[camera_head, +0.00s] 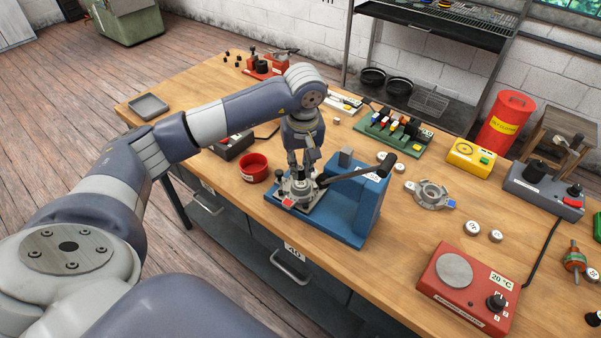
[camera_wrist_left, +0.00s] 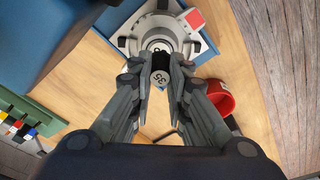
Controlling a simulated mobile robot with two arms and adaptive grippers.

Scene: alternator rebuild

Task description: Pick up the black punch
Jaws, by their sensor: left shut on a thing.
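The black punch (camera_wrist_left: 160,63) is a short dark cylinder with a pale, numbered end face in the left wrist view. My left gripper (camera_wrist_left: 160,75) is shut on it, one finger on each side. In the head view my left gripper (camera_head: 302,168) points down over a silver housing (camera_head: 294,191) with a red patch, at the base of a blue press (camera_head: 345,222). The housing also shows beyond the punch in the left wrist view (camera_wrist_left: 133,43). The fingers mostly hide the punch in the head view. I cannot tell whether the punch touches the housing. My right gripper is out of view.
The press lever (camera_head: 360,171) reaches close to my left gripper. A red cup (camera_head: 253,168) stands left of the press. A green rack (camera_head: 372,130) is behind; another silver housing (camera_head: 430,194) and a red heater box (camera_head: 462,285) are right.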

